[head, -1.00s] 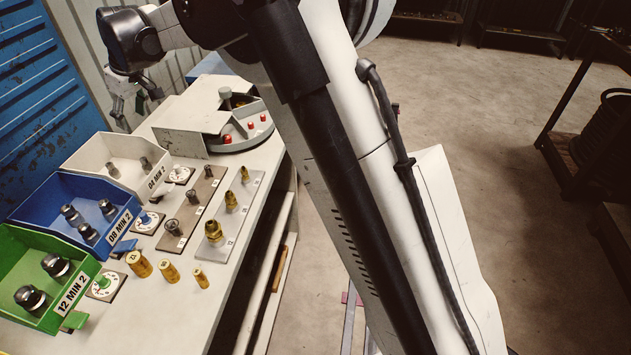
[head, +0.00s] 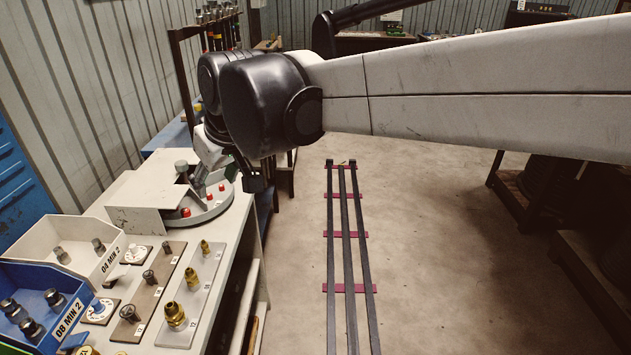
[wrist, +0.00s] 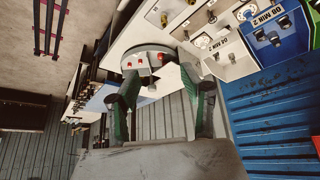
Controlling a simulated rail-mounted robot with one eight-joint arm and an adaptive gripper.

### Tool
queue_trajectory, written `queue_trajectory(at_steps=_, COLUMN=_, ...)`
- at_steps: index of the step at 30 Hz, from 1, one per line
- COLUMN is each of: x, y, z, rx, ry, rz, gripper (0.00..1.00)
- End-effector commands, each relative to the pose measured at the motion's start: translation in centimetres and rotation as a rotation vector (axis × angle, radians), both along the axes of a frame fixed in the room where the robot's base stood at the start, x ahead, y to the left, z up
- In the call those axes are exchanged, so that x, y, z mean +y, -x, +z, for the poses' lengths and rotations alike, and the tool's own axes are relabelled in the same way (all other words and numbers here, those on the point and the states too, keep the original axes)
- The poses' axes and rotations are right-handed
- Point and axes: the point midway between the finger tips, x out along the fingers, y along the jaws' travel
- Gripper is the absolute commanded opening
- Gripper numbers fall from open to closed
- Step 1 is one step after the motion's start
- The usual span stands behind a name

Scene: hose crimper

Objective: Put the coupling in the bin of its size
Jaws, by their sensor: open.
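My gripper (head: 226,178) is open and hangs over the round grey turntable (head: 218,213) at the bench's far end. In the wrist view its two green-edged fingers (wrist: 160,98) are spread wide with nothing held between them. Red-topped pieces (head: 186,212) stand on the turntable. The white 04 bin (head: 104,268) and blue 08 bin (head: 72,318) each hold dark metal couplings. I cannot single out the task's coupling.
A brown plate with dark fittings (head: 150,290) and a pale plate with brass fittings (head: 205,290) lie right of the bins. A white cover (head: 140,190) adjoins the turntable. Dark rails (head: 345,250) run along the open floor at right.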

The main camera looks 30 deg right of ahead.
Motion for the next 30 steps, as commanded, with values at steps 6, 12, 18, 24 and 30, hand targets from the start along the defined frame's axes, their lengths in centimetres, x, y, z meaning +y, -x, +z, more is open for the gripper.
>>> queue_trajectory(at_steps=6, x=-4.3, y=6.9, z=-2.1, rx=-0.029, ry=-0.015, rz=-0.118, gripper=0.42)
queue_trajectory(at_steps=12, x=-7.3, y=12.5, z=-5.1, rx=-0.056, ry=-0.027, rz=-0.220, gripper=0.42)
queue_trajectory(at_steps=18, x=-8.9, y=16.0, z=-7.6, rx=-0.076, ry=-0.036, rz=-0.288, gripper=0.42)
queue_trajectory(at_steps=24, x=-9.4, y=17.0, z=-8.5, rx=-0.082, ry=-0.039, rz=-0.310, gripper=0.42)
queue_trajectory(at_steps=30, x=-9.4, y=17.0, z=-8.5, rx=-0.083, ry=-0.040, rz=-0.310, gripper=0.42)
